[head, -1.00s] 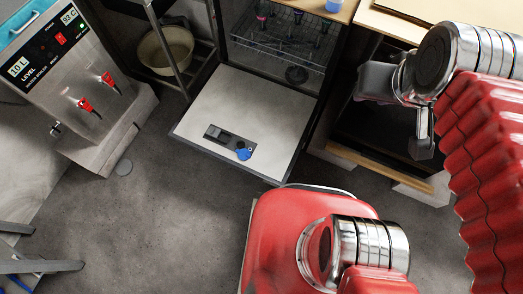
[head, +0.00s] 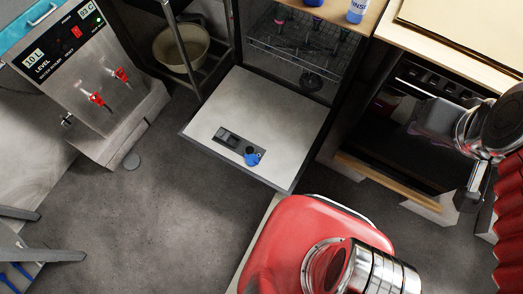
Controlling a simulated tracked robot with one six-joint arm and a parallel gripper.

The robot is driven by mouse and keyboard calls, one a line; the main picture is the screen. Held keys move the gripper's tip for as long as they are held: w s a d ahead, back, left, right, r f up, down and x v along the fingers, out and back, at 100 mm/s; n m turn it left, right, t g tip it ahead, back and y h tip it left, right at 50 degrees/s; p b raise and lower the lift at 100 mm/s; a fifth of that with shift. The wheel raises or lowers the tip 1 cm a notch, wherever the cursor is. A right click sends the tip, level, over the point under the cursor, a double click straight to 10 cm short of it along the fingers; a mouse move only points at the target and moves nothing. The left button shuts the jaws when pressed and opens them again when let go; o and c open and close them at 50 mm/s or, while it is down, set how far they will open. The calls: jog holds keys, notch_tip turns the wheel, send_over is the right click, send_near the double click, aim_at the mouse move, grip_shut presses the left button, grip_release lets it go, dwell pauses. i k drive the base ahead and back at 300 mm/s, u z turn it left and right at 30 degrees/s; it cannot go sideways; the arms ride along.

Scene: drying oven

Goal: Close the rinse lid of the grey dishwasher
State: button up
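The dishwasher's open door (head: 255,105) lies flat with its pale inner face up. A dark grey dispenser panel (head: 228,138) is set into it. The blue rinse lid (head: 252,158) is at the panel's right end and seems to stick out past its edge; its exact angle is too small to tell. My gripper (head: 454,155) is at the right, up and away from the door, in front of a dark oven. Its two fingers are apart with nothing seen between them. It does not touch the lid.
A rack with utensils (head: 300,65) is inside the dishwasher. A rinse bottle (head: 357,10) stands on the counter above. A dark oven (head: 385,125) is at the right, a water boiler (head: 90,75) at the left, and a shelf with a bowl (head: 181,48) between. Floor left of the door is clear.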

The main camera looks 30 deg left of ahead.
aim_at(252, 159)
jog(key=z, duration=0.05)
jog(key=k, duration=1.2)
jog(key=u, duration=1.65)
jog(key=i, duration=1)
jog(key=u, duration=0.05)
